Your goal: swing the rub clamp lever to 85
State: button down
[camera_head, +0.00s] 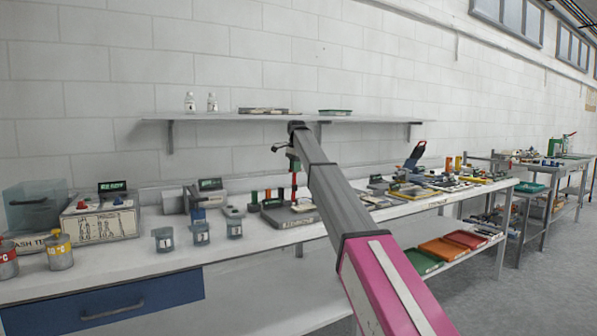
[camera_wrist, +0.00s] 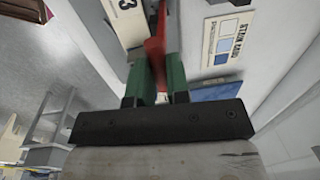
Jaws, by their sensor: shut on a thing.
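The rub clamp lever appears to be the red upright piece (camera_wrist: 155,52) in the wrist view. My gripper (camera_wrist: 157,78) has green fingers, one on each side of this red lever, and is shut on it. In the head view my gripper (camera_head: 293,160) points down over the bench, with the red lever (camera_head: 294,184) just below it, above a grey base plate (camera_head: 275,218). The lever's lower end and pivot are hidden. I cannot read its angle or any 85 mark.
Small red, green and orange posts (camera_head: 267,195) stand left of the lever. A shelf (camera_head: 220,116) runs above. Tools and flat parts (camera_head: 430,185) crowd the bench to the right.

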jog(key=shift+w+a+g+h, duration=0.3)
jog(key=shift+w+a+g, duration=0.15)
jog(key=shift+w, duration=0.2)
jog(key=shift+w+a+g+h, duration=0.3)
jog(key=shift+w+a+g, duration=0.1)
jog(key=shift+w, duration=0.2)
jog(key=shift+w+a+r, duration=0.1)
jog(key=shift+w+a, duration=0.05)
jog(key=c, duration=1.1)
grip_release()
jog(key=shift+w+a, duration=0.1)
jog(key=shift+w, duration=0.05)
jog(key=shift+s+d, duration=0.2)
jog(key=shift+s, duration=0.05)
